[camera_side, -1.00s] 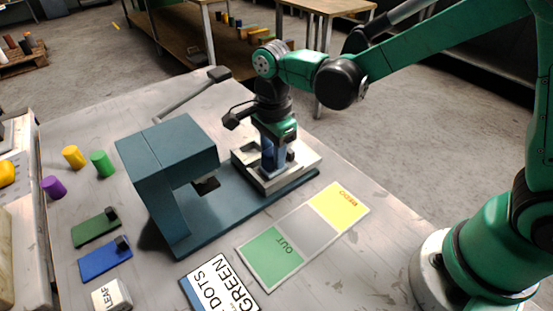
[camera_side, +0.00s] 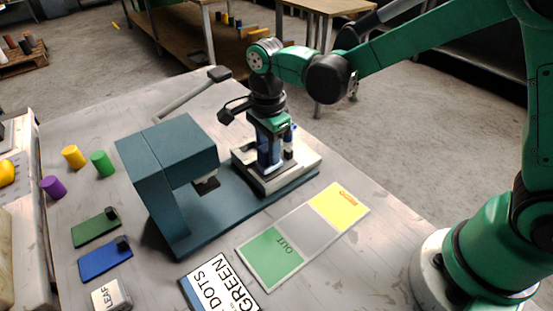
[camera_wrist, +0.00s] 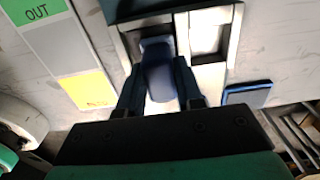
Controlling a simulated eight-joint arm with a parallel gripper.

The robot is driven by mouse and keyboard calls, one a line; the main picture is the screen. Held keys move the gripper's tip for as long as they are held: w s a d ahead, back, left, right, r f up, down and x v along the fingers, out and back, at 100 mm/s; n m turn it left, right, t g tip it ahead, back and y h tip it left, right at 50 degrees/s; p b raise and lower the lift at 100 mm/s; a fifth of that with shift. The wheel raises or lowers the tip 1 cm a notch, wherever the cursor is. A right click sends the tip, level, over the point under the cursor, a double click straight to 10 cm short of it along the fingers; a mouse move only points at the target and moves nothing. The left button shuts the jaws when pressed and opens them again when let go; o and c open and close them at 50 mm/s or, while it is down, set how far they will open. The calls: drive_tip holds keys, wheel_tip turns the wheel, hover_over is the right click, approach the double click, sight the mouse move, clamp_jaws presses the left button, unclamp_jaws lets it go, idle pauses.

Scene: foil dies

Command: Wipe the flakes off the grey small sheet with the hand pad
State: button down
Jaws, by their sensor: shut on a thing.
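My gripper (camera_side: 268,160) is over the pale metal bed (camera_side: 308,163) of the teal press. In the wrist view its two fingers (camera_wrist: 158,92) are shut on a dark blue block, which I take for the hand pad (camera_wrist: 157,58). The pad stands over the left of two pale recesses in the bed. A pale surface shows around and below the pad; I cannot tell whether it is the grey small sheet. No flakes can be made out. Whether the pad touches the surface below is hidden.
The teal press (camera_side: 170,150) with its lever (camera_side: 190,95) stands left of my gripper. A card with green, grey and yellow fields (camera_side: 302,238) lies in front.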

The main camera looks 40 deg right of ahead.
drive_tip(key=shift+s, duration=0.15)
drive_tip(key=shift+s, duration=0.55)
drive_tip(key=shift+w, duration=0.1)
drive_tip(key=shift+w, duration=0.6)
drive_tip(key=shift+s+r, duration=0.1)
drive_tip(key=shift+r, duration=0.05)
drive_tip(key=shift+s+r, duration=0.25)
drive_tip(key=shift+r, duration=0.2)
drive_tip(key=shift+r, duration=2.95)
